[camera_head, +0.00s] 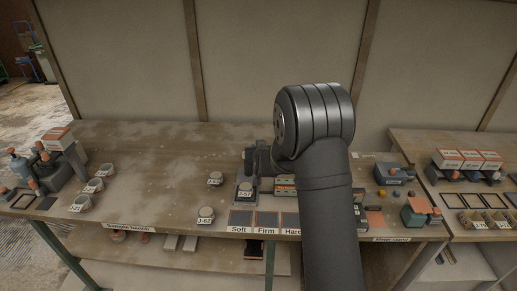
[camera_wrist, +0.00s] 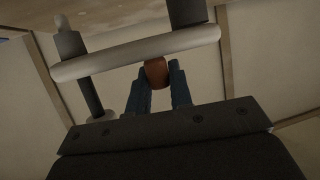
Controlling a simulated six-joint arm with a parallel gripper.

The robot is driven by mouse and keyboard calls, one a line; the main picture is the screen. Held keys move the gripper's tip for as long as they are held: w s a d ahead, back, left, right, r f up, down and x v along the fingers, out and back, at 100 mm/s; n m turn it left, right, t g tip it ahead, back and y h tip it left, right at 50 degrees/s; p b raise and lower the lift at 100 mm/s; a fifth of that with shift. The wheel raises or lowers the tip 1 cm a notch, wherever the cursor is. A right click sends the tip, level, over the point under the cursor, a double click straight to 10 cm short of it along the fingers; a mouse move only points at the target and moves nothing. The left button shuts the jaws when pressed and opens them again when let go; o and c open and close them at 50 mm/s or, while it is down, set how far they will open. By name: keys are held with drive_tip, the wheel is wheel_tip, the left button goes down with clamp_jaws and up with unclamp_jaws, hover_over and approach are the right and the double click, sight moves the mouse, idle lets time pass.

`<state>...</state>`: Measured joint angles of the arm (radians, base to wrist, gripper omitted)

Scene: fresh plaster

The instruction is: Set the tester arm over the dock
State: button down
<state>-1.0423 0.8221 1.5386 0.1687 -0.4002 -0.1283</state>
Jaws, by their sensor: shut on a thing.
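In the wrist view my gripper (camera_wrist: 157,78) has its blue fingers closed around an orange-brown knob (camera_wrist: 155,70). A pale rounded bar (camera_wrist: 135,52) crosses just beyond the knob, with dark posts (camera_wrist: 187,12) beside it. I take these as parts of the tester, but cannot tell the tester arm's exact angle. In the head view a dark tester (camera_head: 262,157) stands at mid-bench, partly hidden by my arm. A pale cup (camera_head: 245,187) labelled J-67 sits on a dark square base in front of it, possibly the dock. My gripper is hidden there behind my arm.
More pale cups stand at left (camera_head: 82,202) and centre (camera_head: 206,212). Pads (camera_head: 240,218) labelled Soft, Firm and Hard line the front edge. A teal box (camera_head: 413,217) and orange-and-white boxes (camera_head: 447,158) stand at right. The bench's left-centre (camera_head: 150,175) is clear.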

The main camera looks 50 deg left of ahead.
drive_tip(key=shift+s+m+t, duration=0.15)
drive_tip(key=shift+m+t, duration=0.25)
drive_tip(key=shift+t, duration=0.1)
drive_tip(key=shift+s+d+m+t+h, duration=0.15)
drive_tip(key=shift+s+m+t+h, duration=0.05)
drive_tip(key=shift+m+t+h, duration=0.4)
drive_tip(key=shift+s+d+m+t+h, duration=0.1)
drive_tip(key=shift+s+m+t+h, duration=0.1)
drive_tip(key=shift+m+t+h, duration=0.4)
drive_tip(key=shift+s+d+m+t+h, duration=0.2)
drive_tip(key=shift+m+t+h, duration=0.2)
drive_tip(key=shift+m+h, duration=0.4)
drive_tip(key=shift+s+a+m+h, duration=0.15)
drive_tip(key=shift+s+m+h, duration=0.5)
drive_tip(key=shift+m+h, duration=1.7)
drive_tip(key=shift+s+a+m+h, duration=0.15)
drive_tip(key=shift+s+m+h, duration=0.55)
drive_tip(key=shift+m+h, duration=1.65)
drive_tip(key=shift+s+a+m+h, duration=0.15)
drive_tip(key=shift+s+m+h, duration=0.5)
drive_tip(key=shift+m+h, duration=1.65)
drive_tip(key=shift+r+n+h, duration=0.1)
drive_tip(key=shift+n+h, duration=0.2)
drive_tip(key=shift+h, duration=0.2)
drive_tip(key=c, duration=1.3)
unclamp_jaws()
drive_tip(key=shift+g, duration=0.3)
drive_tip(key=shift+s, duration=0.1)
